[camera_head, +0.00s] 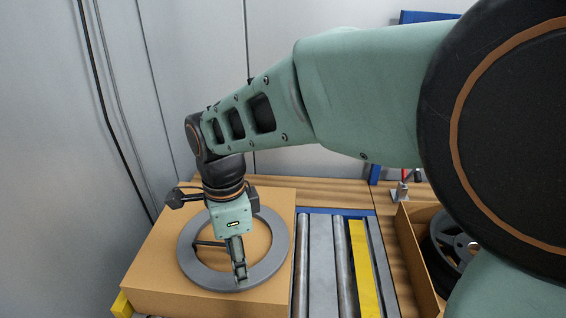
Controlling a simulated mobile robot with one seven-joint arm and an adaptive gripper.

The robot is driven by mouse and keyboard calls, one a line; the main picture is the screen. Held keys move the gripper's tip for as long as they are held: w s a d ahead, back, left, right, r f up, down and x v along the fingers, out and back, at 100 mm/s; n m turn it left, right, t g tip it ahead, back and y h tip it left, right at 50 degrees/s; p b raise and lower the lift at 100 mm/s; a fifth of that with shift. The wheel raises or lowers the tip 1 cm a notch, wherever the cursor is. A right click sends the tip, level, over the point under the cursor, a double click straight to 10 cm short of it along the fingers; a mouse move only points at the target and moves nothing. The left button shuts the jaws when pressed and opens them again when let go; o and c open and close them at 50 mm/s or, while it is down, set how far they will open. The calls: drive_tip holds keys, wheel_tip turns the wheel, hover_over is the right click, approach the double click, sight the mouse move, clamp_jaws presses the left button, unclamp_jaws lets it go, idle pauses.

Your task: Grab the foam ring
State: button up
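The foam ring (277,252) is a flat grey ring lying on top of a brown cardboard-coloured box (170,270) at the lower left. My gripper (240,276) points down over the front part of the ring. Its fingertips overlap the ring's front band in this view. I cannot tell whether the fingers touch the ring or straddle its band, or how far apart they are. My wrist hides part of the ring's back edge. A thin dark bar (207,243) shows across the left of the ring's opening.
A roller conveyor (318,260) with a yellow strip (364,270) runs to the right of the box. Further right, an open brown box (412,250) holds dark wheel-like parts (455,245). Grey walls stand close at the left and back. My arm spans the upper right.

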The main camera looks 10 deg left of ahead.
drive_tip(key=f, duration=0.5)
drive_tip(key=shift+w+d+f, duration=0.25)
drive_tip(key=shift+f, duration=0.15)
drive_tip(key=c, duration=1.1)
